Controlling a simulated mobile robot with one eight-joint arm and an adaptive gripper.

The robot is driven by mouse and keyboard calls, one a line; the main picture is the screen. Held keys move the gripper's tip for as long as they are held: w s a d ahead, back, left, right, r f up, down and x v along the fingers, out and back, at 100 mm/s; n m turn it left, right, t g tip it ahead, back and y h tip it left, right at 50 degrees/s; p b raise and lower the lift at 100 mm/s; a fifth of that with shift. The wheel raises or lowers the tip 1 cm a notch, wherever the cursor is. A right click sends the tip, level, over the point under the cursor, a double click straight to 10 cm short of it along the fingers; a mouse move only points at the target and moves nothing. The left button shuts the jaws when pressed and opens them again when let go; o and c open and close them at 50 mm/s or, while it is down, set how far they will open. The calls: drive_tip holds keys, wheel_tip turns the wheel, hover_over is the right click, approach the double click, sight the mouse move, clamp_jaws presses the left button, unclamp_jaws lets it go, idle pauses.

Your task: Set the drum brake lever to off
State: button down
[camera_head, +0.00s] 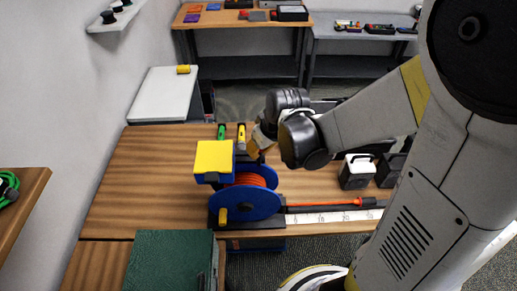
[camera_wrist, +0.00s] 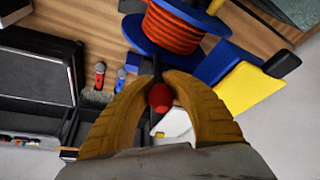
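The cable drum (camera_head: 245,203) has blue flanges and orange-red cable wound on it. It stands on the wooden bench, and its cable (camera_wrist: 172,28) shows at the top of the wrist view. The brake lever's red ball knob (camera_wrist: 160,98) sits on a dark stem between the two yellow fingers of my gripper (camera_wrist: 162,82). The fingers close around the knob and stem, with their tips near each other. In the head view my gripper (camera_head: 258,143) is just behind the drum, and the lever is hidden there. Off markings cannot be read.
A yellow-topped blue box (camera_head: 214,157) is beside the drum. A white scale strip (camera_head: 330,217) and a red rod (camera_head: 325,206) lie to its right. A green case (camera_head: 172,262) is in front. An open black case (camera_wrist: 35,68) shows at left in the wrist view.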

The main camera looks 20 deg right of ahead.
drive_tip(key=shift+d, duration=0.1)
drive_tip(key=s+d+f+m+t+y+b, duration=0.1)
drive_tip(key=d+f+m+t+y+b, duration=0.1)
drive_tip(key=y+b, duration=0.8)
drive_tip(key=d+f+t+b, duration=0.1)
drive_tip(key=d+t+b, duration=0.1)
drive_tip(key=b, duration=0.6)
drive_tip(key=shift+s+d+f+t+b, duration=0.3)
drive_tip(key=shift+s+d+t, duration=0.1)
drive_tip(key=shift+d, duration=0.4)
drive_tip(key=shift+y, duration=0.4)
drive_tip(key=c, duration=1.2)
unclamp_jaws()
drive_tip(key=shift+s+d+r, duration=0.1)
drive_tip(key=shift+d, duration=0.05)
